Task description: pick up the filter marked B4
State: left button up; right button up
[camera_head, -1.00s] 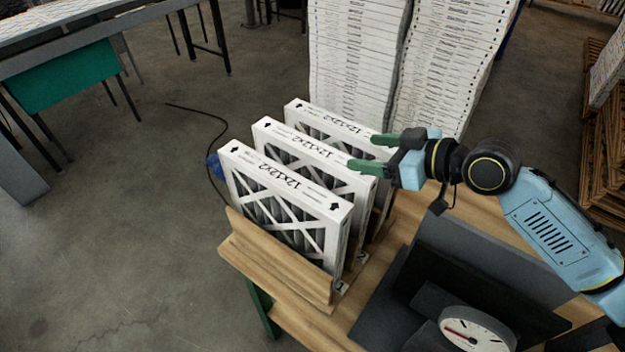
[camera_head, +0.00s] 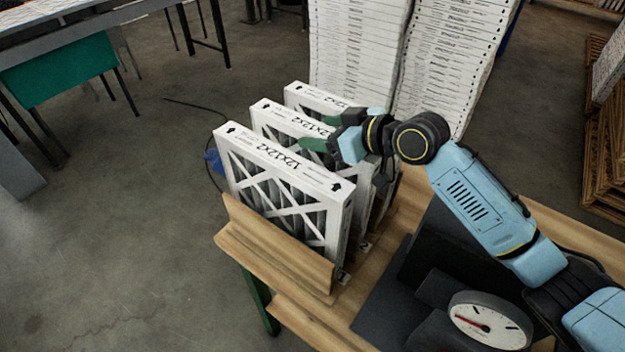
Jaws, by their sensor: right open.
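Three white-framed pleated filters stand upright in a row: the front filter (camera_head: 283,165), the middle filter (camera_head: 277,118) and the back filter (camera_head: 307,95). Their top edges read 12x12x2. I cannot read a B4 mark on any of them. My right gripper (camera_head: 324,130) is open, its green fingers pointing left. It is at the right part of the middle filter's top, one finger on the near side and one toward the back filter. I cannot tell whether it touches. It hides part of the middle and back filters. My left gripper is not in view.
A wooden rack (camera_head: 270,250) on a wooden table (camera_head: 322,322) holds the filters. Small number tags show at the rack's right side. A round dial gauge (camera_head: 490,318) sits on dark grey panels at right. Tall stacks of white boxes (camera_head: 355,60) stand behind.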

jog(key=c, duration=1.4)
jog(key=shift+r, duration=0.2)
